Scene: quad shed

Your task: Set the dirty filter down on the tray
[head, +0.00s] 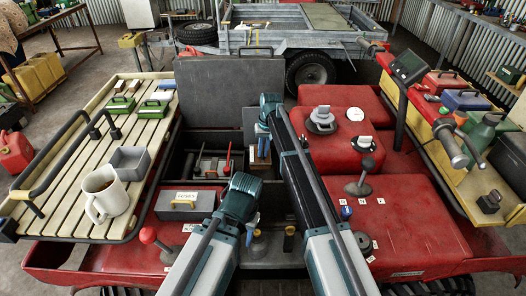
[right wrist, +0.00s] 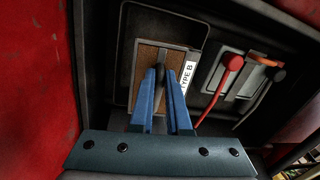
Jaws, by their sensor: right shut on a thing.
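My right gripper (head: 263,140) points down into the dark open bay in the middle of the red quad. In the right wrist view, its blue fingers (right wrist: 160,95) are shut on the dark grip of a brown, pale-framed filter (right wrist: 146,62). The filter (head: 259,160) shows below the fingers in the head view; whether it is clear of its black housing I cannot tell. A label reading TYPE B is beside it.
A grey fuse box (head: 187,205) sits left of my left gripper. A dark panel (head: 231,92) stands upright behind the bay. A red-capped part (right wrist: 232,64) is right of the filter.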

